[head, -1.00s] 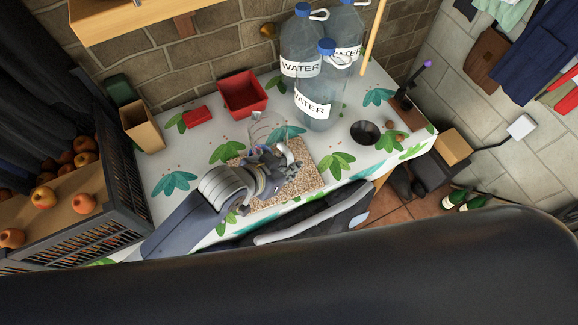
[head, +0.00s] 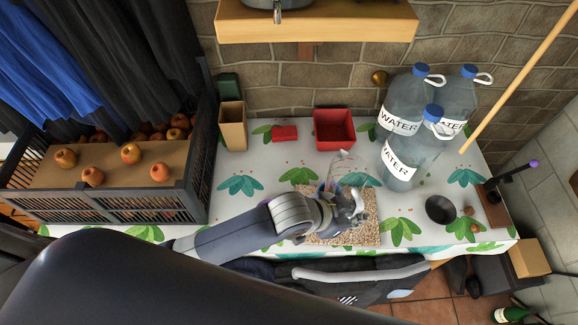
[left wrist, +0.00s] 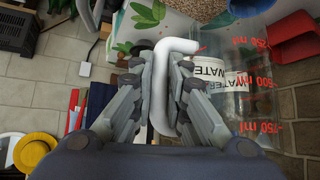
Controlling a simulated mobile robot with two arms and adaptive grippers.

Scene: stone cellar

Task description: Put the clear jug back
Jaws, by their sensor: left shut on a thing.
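The clear jug (head: 350,168) with red markings is over the speckled board (head: 368,232) on the table. My left gripper (head: 346,208) is beside the jug on its near side, partly covering it. In the left wrist view my left gripper (left wrist: 161,95) is shut on the jug's white handle (left wrist: 160,120), which runs between the fingers. The jug's clear wall (left wrist: 240,85) with red ml marks is to the right there. I cannot tell whether the jug's base touches the board. My right gripper is not in view.
Water bottles (head: 400,150) stand behind and right of the jug. A red box (head: 334,130) is behind it. A dark bowl (head: 440,209) stands at right. A crate of apples (head: 140,205) is at left. A wooden shelf (head: 330,25) hangs above, with a grey thing on it.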

